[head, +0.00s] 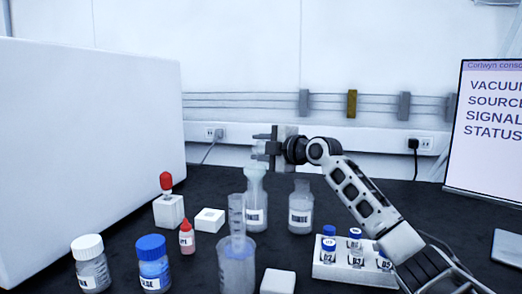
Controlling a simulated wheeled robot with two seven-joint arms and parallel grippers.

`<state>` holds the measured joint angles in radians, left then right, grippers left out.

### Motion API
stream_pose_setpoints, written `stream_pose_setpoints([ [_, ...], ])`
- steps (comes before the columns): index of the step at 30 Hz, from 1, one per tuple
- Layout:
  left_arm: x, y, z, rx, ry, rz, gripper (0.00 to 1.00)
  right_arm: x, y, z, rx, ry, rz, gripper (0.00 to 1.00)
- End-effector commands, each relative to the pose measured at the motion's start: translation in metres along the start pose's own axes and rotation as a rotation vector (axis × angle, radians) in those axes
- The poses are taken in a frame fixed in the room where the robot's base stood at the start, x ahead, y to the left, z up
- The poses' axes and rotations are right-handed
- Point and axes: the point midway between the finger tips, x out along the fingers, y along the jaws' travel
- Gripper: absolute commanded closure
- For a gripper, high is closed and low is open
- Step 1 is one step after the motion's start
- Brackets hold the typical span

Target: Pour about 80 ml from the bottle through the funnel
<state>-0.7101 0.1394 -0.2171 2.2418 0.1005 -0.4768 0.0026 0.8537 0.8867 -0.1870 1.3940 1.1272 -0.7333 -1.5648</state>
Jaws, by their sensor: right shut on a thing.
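My right gripper (266,147) is above the middle of the bench, its fingers pointing left. It is shut on what looks like the clear funnel (255,171), whose wide top shows just below the fingers; the grip itself is hard to make out. The funnel appears to sit over a labelled clear bottle (256,198); I cannot tell if it is seated in its neck. A second bottle (300,205), with a label that seems to read RINSE, stands upright to its right. My left gripper is not in view.
A measuring cylinder (237,212) stands in or behind a beaker (237,270) in front. White-capped (90,268) and blue-capped (153,268) jars and a red dropper bottle (187,240) stand left. A vial rack (345,273) is right. A big white box (90,150) blocks the left.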

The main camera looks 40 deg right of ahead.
Motion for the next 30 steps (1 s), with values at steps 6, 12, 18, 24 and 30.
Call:
stream_pose_setpoints([
  [6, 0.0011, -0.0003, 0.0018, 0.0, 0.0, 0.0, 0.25, -0.0007, 0.0012, -0.0005, -0.019, -0.001, 0.01, 1.0],
  [12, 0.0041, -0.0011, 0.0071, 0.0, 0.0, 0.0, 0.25, -0.0011, -0.0003, -0.0018, -0.091, -0.005, 0.032, 1.0],
  [18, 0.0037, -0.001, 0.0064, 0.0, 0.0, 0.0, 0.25, -0.0013, 0.0009, -0.0021, -0.1, -0.006, 0.034, 1.0],
  [24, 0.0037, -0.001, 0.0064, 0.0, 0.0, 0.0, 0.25, -0.0013, 0.0009, -0.0021, -0.099, -0.006, 0.034, 1.0],
  [30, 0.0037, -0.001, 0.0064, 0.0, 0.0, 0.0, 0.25, -0.0012, 0.0009, -0.0021, -0.099, -0.006, 0.034, 1.0],
])
